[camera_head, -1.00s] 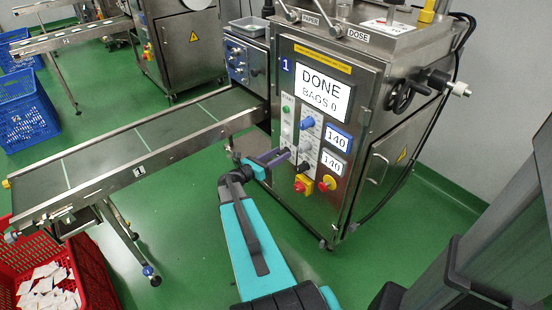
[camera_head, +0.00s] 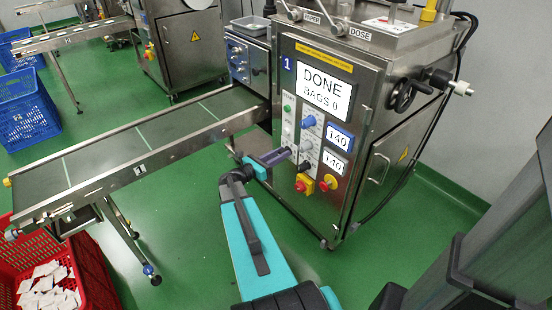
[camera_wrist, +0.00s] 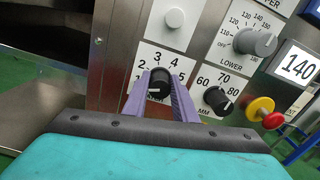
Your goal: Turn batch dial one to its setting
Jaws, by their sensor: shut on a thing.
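The batch dial (camera_wrist: 159,82) is a small black knob on a white plate, with numbers from 1 up to about 5 around it, in the wrist view. My gripper (camera_wrist: 161,90) has its two purple fingers shut on this knob, one on each side. The fingers hide part of the plate and its label. I cannot clearly read where the knob points. In the head view, my gripper (camera_head: 277,156) reaches the front panel of the machine marked 1 (camera_head: 345,195), and the knob is hard to make out there.
Right of the dial sit a black MM dial (camera_wrist: 217,100), a grey temperature dial (camera_wrist: 255,42) and a red-and-yellow stop button (camera_wrist: 263,112). A white button (camera_wrist: 174,18) is above. The screen (camera_head: 322,90) reads DONE, BAGS 0. A conveyor (camera_head: 150,150) extends left.

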